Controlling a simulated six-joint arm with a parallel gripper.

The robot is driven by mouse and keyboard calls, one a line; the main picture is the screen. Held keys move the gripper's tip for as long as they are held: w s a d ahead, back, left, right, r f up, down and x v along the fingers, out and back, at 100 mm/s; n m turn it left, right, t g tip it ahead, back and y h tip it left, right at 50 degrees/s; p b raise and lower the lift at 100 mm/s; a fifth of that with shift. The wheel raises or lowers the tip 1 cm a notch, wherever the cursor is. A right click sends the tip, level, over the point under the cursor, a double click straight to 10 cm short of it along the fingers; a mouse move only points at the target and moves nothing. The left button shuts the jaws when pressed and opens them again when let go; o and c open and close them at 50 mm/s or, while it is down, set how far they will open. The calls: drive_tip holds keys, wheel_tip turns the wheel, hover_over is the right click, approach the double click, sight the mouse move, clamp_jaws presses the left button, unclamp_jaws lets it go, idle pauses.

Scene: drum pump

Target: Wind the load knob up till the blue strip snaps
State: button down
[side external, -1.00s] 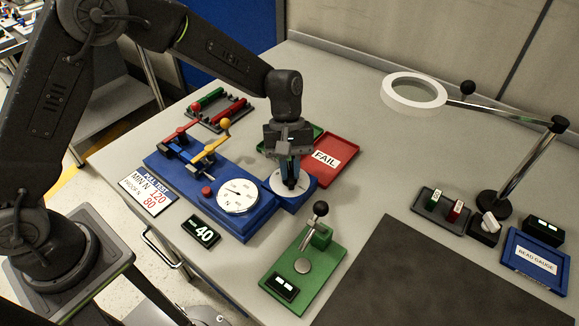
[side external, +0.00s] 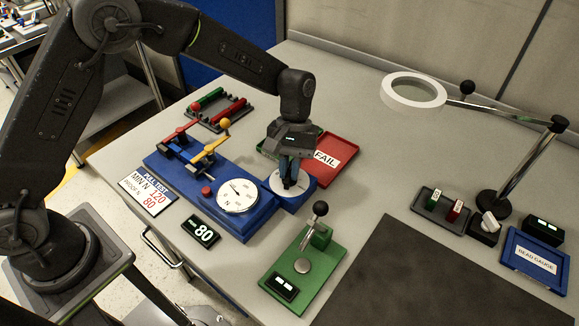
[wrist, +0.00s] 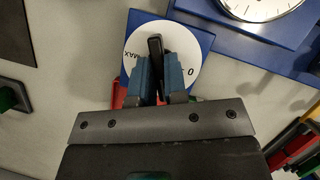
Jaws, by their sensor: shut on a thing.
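The load knob (wrist: 155,48) is a black bar on a white dial plate (wrist: 188,48) marked 0 and MAX, on a blue base. My gripper (side external: 289,181) points down over this plate. In the wrist view its two blue fingers are shut on the knob, one on each side. The blue pull tester (side external: 228,217) carries a round gauge (side external: 238,196), a red-handled lever (side external: 178,132) and a yellow-handled lever (side external: 214,143). The display (side external: 201,232) reads 80. I cannot clearly make out the blue strip among the clamps.
A green lever device (side external: 318,262) stands in front. A rack (side external: 217,113) of green and red pieces lies at the back left.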

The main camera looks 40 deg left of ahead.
drive_tip(key=shift+m+y, duration=0.5)
drive_tip(key=shift+m, duration=0.8)
drive_tip(key=c, duration=1.2)
unclamp_jaws()
drive_tip(key=shift+o, duration=0.2)
drive_tip(key=d+v, duration=0.1)
drive_tip(key=v, duration=1.2)
drive_tip(key=shift+w+a+r, duration=0.3)
drive_tip(key=shift+a+r, duration=0.05)
drive_tip(key=shift+a, duration=0.05)
